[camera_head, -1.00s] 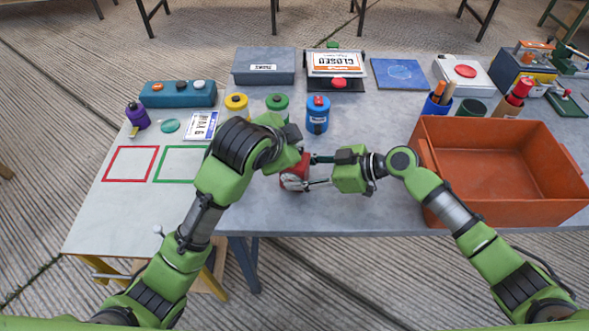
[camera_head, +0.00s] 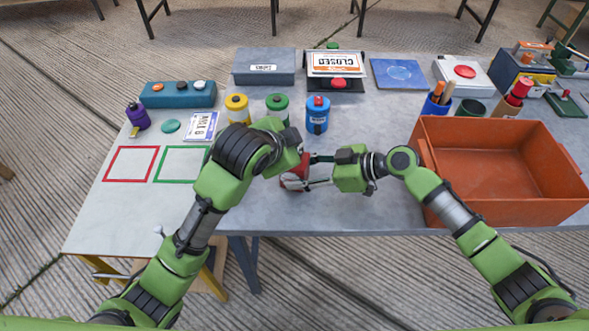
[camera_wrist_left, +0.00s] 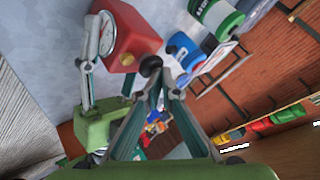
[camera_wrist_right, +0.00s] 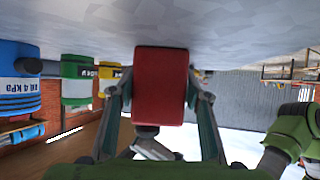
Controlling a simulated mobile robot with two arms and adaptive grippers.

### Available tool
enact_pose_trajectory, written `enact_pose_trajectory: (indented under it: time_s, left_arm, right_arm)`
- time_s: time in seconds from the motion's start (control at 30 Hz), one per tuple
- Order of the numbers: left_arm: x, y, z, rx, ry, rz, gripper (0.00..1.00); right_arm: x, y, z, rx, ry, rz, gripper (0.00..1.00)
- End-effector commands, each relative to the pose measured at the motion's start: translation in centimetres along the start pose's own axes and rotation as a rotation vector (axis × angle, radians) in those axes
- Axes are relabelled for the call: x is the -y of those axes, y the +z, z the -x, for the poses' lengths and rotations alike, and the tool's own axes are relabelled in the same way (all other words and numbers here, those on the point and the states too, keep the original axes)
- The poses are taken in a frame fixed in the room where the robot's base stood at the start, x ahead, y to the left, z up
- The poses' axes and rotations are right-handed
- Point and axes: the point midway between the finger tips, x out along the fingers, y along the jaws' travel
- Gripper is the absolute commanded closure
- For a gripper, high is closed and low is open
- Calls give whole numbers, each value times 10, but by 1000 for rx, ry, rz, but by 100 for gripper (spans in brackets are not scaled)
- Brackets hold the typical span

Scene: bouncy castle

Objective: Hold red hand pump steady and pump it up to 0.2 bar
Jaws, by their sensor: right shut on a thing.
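The red hand pump (camera_head: 303,172) stands on the grey table, partly covered by my left arm. My right gripper (camera_head: 310,172) is shut across its body from the right, and the right wrist view shows a finger on each side of the red block (camera_wrist_right: 160,88). In the left wrist view the pump (camera_wrist_left: 133,38) shows a round white gauge (camera_wrist_left: 108,33), too small to read, and a dark round knob (camera_wrist_left: 150,66). My left gripper (camera_wrist_left: 154,85) has its fingertips together right at the knob; whether they touch it I cannot tell. The head view hides the left fingertips.
A blue canister (camera_head: 317,116), a green one (camera_head: 277,107) and a yellow one (camera_head: 237,107) stand behind the pump. A large orange bin (camera_head: 505,203) is right of my right gripper. The table front between pump and bin is clear.

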Motion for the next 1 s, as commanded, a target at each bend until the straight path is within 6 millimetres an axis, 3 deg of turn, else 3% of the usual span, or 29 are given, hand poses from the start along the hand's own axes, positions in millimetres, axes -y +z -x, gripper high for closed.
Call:
enact_pose_trajectory:
  time_s: [0.03,0.5,1.0]
  left_arm:
    - [-15,18,-10,45,36,1,100]
    - [-13,21,-10,46,34,2,100]
    - [14,-6,21,37,26,3,100]
  right_arm:
    - [7,-2,-3,-5,-17,0,68]
    - [8,0,-4,-4,-19,-1,68]
    - [5,3,-3,3,-12,-2,68]
